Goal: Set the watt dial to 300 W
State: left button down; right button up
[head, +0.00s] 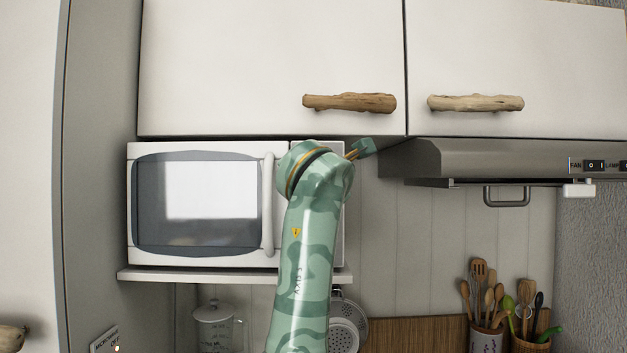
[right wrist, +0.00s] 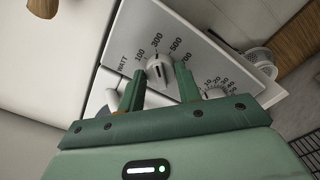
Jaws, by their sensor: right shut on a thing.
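The white microwave (head: 200,153) stands on a shelf, its door closed. In the head view my right arm covers most of its control panel, so the dial is hidden there. In the right wrist view the watt dial (right wrist: 157,66) is a round pale knob with a dark mark, below the WATT scale of 100, 300, 500 and 700. The mark seems to run roughly toward 300, but its exact setting is hard to tell. My right gripper (right wrist: 160,76) has a finger on each side of the knob and is shut on it. My left gripper is not in view.
A second dial (right wrist: 215,92) with a numbered scale sits beside the right finger. The microwave door handle (head: 268,205) is just left of my arm. Cupboards with driftwood handles (head: 350,103) hang above, and a range hood (head: 470,160) is to the right.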

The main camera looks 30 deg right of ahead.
jog(key=shift+w+f, duration=0.1)
jog(key=shift+f, duration=0.15)
jog(key=o, duration=0.8)
jog(key=shift+c, duration=0.2)
jog(key=shift+o, duration=1)
jog(key=shift+r, duration=0.15)
jog(key=b+v, duration=0.2)
jog(key=v, duration=1.4)
jog(key=shift+s+b, duration=0.3)
